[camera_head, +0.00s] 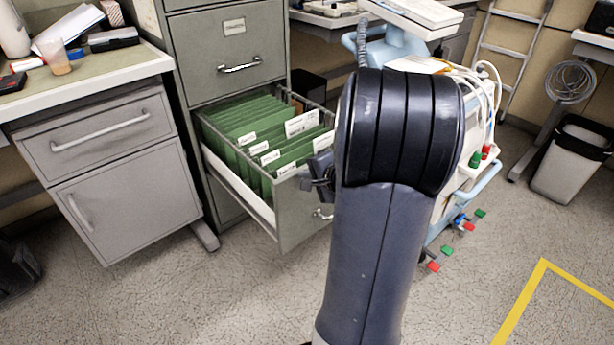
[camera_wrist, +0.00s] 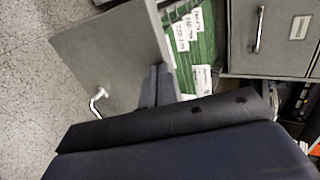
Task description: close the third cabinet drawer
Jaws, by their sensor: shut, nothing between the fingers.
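The grey filing cabinet (camera_head: 185,55) stands left of centre with a drawer (camera_head: 292,222) pulled well out. Green hanging folders (camera_head: 245,125) with white labels fill it. The drawer's front panel also shows in the wrist view (camera_wrist: 110,55), with its metal handle (camera_wrist: 97,104). In the head view the handle is partly hidden by my arm. My gripper (camera_head: 322,172) is shut and empty at the upper edge of the drawer front. In the wrist view its fingers (camera_wrist: 156,85) overlap the panel beside the folders. I cannot tell whether they touch it.
A closed drawer (camera_head: 228,50) with a handle is above the open one. A desk with a grey drawer unit (camera_head: 115,160) stands at left. A medical cart (camera_head: 475,120) with tubes is behind my arm at right. A bin (camera_head: 572,160) stands far right. The floor in front is clear.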

